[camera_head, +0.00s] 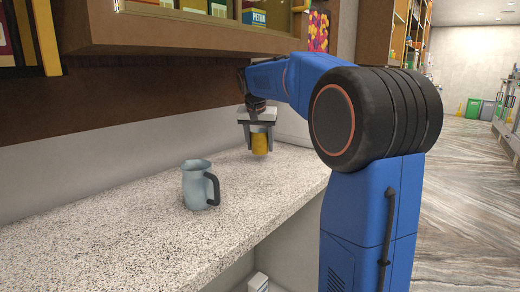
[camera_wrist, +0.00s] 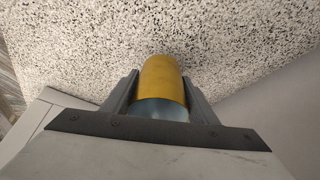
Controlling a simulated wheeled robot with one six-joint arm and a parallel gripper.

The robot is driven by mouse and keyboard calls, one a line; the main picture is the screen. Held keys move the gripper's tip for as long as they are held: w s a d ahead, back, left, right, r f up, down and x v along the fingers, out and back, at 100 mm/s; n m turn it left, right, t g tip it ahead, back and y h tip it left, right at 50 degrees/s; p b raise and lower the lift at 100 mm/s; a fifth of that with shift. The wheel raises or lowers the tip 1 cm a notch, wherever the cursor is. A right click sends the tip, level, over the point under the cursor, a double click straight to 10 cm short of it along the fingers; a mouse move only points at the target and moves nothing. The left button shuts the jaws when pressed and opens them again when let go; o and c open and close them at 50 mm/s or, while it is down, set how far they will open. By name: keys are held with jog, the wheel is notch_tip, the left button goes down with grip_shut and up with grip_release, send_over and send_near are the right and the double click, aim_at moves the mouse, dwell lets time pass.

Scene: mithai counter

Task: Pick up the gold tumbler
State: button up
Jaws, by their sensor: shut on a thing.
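The gold tumbler (camera_head: 260,145) is between the fingers of my gripper (camera_head: 260,143) toward the far right end of the speckled counter. In the wrist view, the yellow-gold tumbler (camera_wrist: 163,82) shows its side and its pale open rim, with one grey finger of my gripper (camera_wrist: 160,98) closed against each side. The fingers hide part of its sides. I cannot tell for sure whether its base touches the counter or is just above it.
A blue-grey jug (camera_head: 195,186) with a dark handle stands on the counter (camera_head: 110,240), nearer and to the left. A wooden shelf cabinet (camera_head: 190,32) with boxes hangs above the counter. A wall runs behind. The counter left of the jug is clear.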

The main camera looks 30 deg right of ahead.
jog(key=shift+r, duration=0.5)
jog(key=shift+s+d, duration=1.05)
jog(key=shift+s, duration=1.75)
jog(key=shift+s+d, duration=1)
jog(key=shift+s, duration=1.85)
jog(key=shift+s+d, duration=1.05)
jog(key=shift+s, duration=1.75)
